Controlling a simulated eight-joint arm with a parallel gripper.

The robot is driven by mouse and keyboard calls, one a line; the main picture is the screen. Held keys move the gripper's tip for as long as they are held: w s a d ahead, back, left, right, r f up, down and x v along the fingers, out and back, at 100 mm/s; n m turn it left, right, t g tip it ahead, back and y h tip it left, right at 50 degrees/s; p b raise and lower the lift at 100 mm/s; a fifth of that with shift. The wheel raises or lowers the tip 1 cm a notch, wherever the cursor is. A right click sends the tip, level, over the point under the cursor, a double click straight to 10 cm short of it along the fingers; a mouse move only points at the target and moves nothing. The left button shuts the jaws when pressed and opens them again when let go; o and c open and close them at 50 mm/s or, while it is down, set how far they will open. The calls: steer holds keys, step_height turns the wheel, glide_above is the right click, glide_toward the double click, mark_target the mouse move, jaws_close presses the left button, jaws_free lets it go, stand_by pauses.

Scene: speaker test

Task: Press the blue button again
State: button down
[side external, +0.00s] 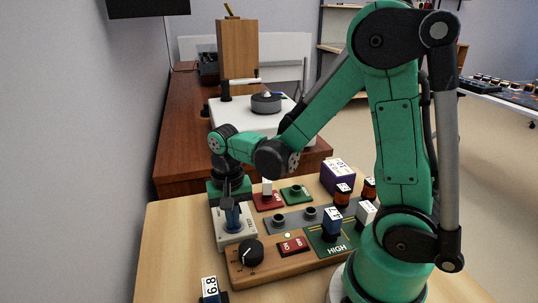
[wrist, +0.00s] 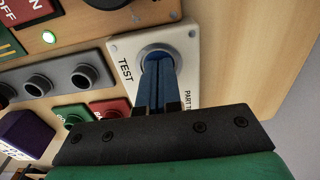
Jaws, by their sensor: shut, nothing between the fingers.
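My gripper (side external: 232,224) points down over the white test box (side external: 222,238) at the left of the work table. In the wrist view the gripper (wrist: 157,76) shows two blue fingers side by side, shut with nothing between them. Their tips are at the round grey collar (wrist: 146,53) on the white box (wrist: 124,47), beside the word TEST. The fingers cover most of what lies inside the collar, so I cannot see the blue button apart from them. I cannot tell whether the tips touch it or how far down it is.
Right of the white box is a wooden console with a black knob (side external: 250,253), a red ON/OFF switch (side external: 293,246) and a lit lamp (side external: 288,236). A grey socket panel (side external: 294,221), red and green pads and a purple box (side external: 338,176) stand behind. A numbered block (side external: 209,289) is in front.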

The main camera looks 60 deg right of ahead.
mark_target(235, 233)
steer(key=shift+f, duration=0.3)
step_height(235, 233, up, 9)
steer(key=shift+f, duration=0.2)
stand_by(0.5)
stand_by(0.6)
steer(key=n+t, duration=0.2)
steer(key=n, duration=0.1)
steer(key=s+a+r+n+t, duration=0.1)
steer(key=n+t, duration=0.1)
steer(key=n, duration=0.1)
steer(key=s+a+r+n+t, duration=0.1)
steer(key=n+t, duration=0.2)
steer(key=shift+a, duration=0.25)
stand_by(2.8)
